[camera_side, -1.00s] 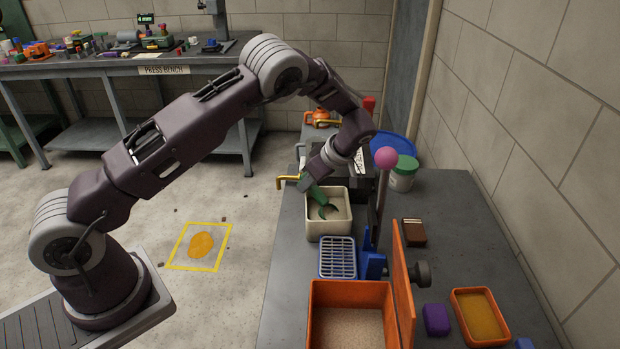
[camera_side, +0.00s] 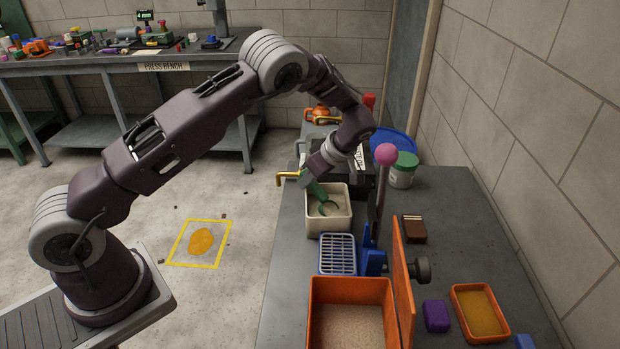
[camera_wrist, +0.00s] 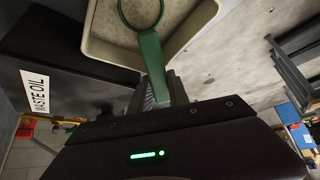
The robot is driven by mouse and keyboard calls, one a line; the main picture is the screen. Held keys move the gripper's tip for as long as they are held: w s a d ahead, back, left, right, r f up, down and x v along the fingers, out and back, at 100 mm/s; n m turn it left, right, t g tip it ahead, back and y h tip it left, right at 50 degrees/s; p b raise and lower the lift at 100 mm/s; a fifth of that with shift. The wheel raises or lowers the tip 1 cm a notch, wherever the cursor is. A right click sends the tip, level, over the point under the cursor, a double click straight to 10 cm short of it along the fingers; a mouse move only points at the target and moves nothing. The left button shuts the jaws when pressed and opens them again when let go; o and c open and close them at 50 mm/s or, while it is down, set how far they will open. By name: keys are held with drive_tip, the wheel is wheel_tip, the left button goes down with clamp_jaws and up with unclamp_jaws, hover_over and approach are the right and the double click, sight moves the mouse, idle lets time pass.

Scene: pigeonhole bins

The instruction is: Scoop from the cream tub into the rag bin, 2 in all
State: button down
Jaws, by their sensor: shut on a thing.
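My gripper (camera_side: 311,181) is shut on the handle of a green scoop (camera_side: 318,191), over the cream tub. The wrist view shows the scoop's handle (camera_wrist: 153,65) between the fingers and its round head (camera_wrist: 140,12) at the top edge. The cream tub (camera_side: 330,230) is square and stands on the grey bench; pale material shows inside it. The scoop's head is tilted down within the tub's opening; I cannot tell whether it carries anything. The tub's wall (camera_wrist: 95,50) also shows in the wrist view. No bin label reading rag is legible.
A dark box labelled WASTE OIL (camera_wrist: 60,95) is beside the tub. A blue rack (camera_side: 337,255) and an orange bin with grainy content (camera_side: 350,286) stand nearer the camera. A pink-knobbed lever (camera_side: 386,155) rises close right of the tub. An orange tray (camera_side: 462,320) lies right.

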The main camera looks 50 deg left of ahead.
drive_tip(key=a+r+h, duration=0.1)
drive_tip(key=r+h, duration=0.1)
drive_tip(key=r, duration=0.1)
drive_tip(key=a+r+h, duration=0.1)
drive_tip(key=shift+s+a+r+h, duration=0.15)
drive_tip(key=shift+a+r+h, duration=0.15)
drive_tip(key=shift+a, duration=0.05)
drive_tip(key=shift+a+r+t+h, duration=0.15)
drive_tip(key=shift+a+r+h, duration=0.15)
drive_tip(key=shift+h, duration=0.5)
drive_tip(key=shift+a+r+t+h, duration=0.2)
drive_tip(key=shift+a+h, duration=0.15)
drive_tip(key=shift+h, duration=0.45)
drive_tip(key=shift+s, duration=0.1)
